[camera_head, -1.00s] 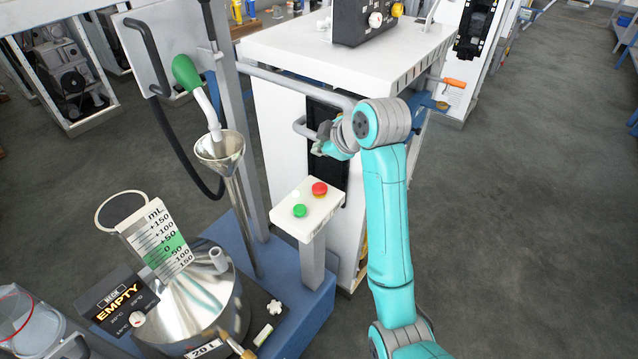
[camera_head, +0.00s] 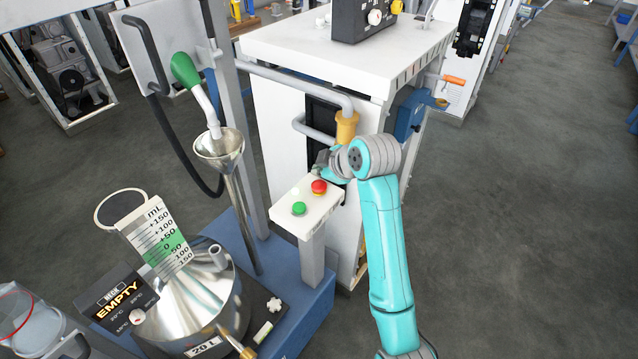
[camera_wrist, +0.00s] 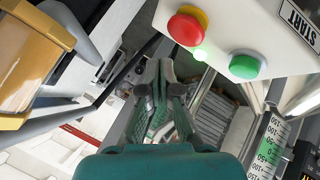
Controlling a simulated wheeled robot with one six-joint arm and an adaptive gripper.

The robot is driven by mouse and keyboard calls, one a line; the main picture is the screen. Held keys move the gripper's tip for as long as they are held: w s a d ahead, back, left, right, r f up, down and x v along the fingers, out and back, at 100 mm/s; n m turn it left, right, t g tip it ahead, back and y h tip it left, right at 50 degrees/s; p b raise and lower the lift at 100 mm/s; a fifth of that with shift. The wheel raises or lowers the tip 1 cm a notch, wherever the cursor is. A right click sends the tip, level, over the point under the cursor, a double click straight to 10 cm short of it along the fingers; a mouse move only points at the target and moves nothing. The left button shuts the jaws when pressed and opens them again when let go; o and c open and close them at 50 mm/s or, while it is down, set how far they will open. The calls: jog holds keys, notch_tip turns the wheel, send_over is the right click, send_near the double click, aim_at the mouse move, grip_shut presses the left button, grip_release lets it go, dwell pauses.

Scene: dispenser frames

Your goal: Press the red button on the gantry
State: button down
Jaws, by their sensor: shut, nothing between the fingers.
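The red button (camera_head: 319,187) sits on the white control box (camera_head: 291,220) of the gantry, beside a green button (camera_head: 299,209). In the wrist view the red button (camera_wrist: 187,26) is on a yellow base, with the green button (camera_wrist: 244,67) to its lower right. My gripper (camera_head: 324,163) is just behind the box in the head view, above the red button in the picture. In the wrist view my gripper (camera_wrist: 158,75) is shut and empty, its tips below and left of the red button. I see no contact with the button.
A white cabinet (camera_head: 275,125) with grey pipes stands close behind my gripper. The gantry post (camera_head: 232,95) and a metal funnel (camera_head: 219,146) are left of the box. A steel vessel (camera_head: 190,300) stands at lower left. Open floor (camera_head: 520,220) lies to the right.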

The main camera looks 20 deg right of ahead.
aim_at(315, 180)
jog(key=shift+f, duration=0.7)
jog(key=shift+f, duration=0.15)
dwell(0.9)
jog(key=shift+f, duration=0.3)
jog(key=shift+f, duration=0.45)
dwell(0.8)
jog(key=shift+r, duration=0.9)
jog(key=shift+r, duration=2.55)
